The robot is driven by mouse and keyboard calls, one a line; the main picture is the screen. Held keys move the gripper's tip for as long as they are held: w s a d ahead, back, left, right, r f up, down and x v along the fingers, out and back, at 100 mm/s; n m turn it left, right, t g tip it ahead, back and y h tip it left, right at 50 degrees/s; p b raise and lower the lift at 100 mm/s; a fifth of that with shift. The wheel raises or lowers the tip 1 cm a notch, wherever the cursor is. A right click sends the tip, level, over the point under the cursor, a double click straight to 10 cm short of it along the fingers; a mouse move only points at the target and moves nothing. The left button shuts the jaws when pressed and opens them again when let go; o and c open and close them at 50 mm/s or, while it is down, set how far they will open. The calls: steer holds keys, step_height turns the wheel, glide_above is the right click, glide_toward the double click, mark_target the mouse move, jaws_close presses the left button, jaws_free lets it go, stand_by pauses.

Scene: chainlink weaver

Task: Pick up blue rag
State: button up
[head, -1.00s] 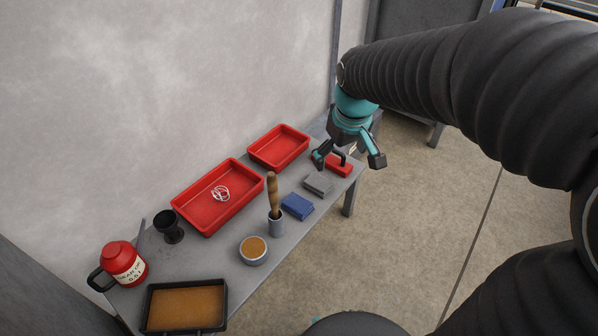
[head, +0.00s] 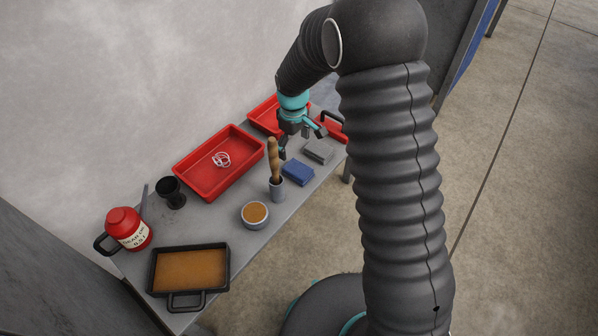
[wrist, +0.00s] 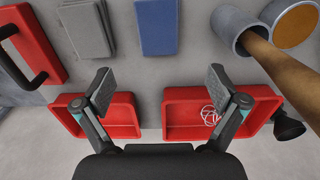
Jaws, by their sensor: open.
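The blue rag (head: 298,172) is a flat folded rectangle on the grey table, between the grey rag and the cup with a wooden-handled tool. In the wrist view the blue rag (wrist: 157,27) lies at the top middle, beyond the fingertips. My gripper (head: 300,141) is above the table, behind the blue rag and near the red trays. In the wrist view my gripper (wrist: 160,87) is open, its two fingers wide apart with nothing between them. The gripper is not touching the rag.
A grey rag (head: 318,150) lies to the right. A cup (head: 276,188) holds an upright wooden handle (head: 273,158) close by on the left. Red trays (head: 186,180) line the wall side. A round bowl (head: 255,224), a brown-filled pan (head: 160,300) and a red jug (head: 125,219) stand further left.

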mark_target(295, 167)
step_height(295, 167, down, 10)
steer(key=shift+d+f, duration=0.1)
steer(key=shift+f, duration=0.1)
steer(key=c, duration=1.2)
